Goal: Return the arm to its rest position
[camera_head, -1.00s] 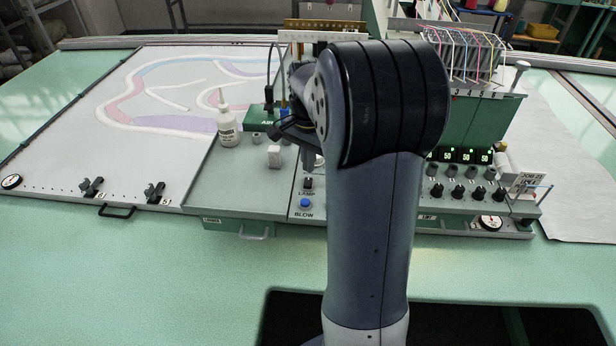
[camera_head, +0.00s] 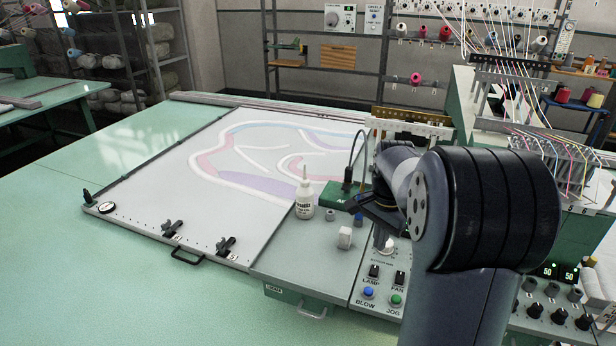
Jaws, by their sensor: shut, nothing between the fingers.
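My arm folds in front of the tufting machine, its thick dark elbow and grey-blue link filling the lower right of the head view. My gripper (camera_head: 372,208) shows as a dark shape left of the elbow, above the control panel. It is shut and holds nothing. My arm hides part of the gripper and the middle of the panel.
The panel has a blue button (camera_head: 368,292) and a green button (camera_head: 396,299). Left is a patterned cloth (camera_head: 240,150); the green table (camera_head: 120,275) is clear in front.

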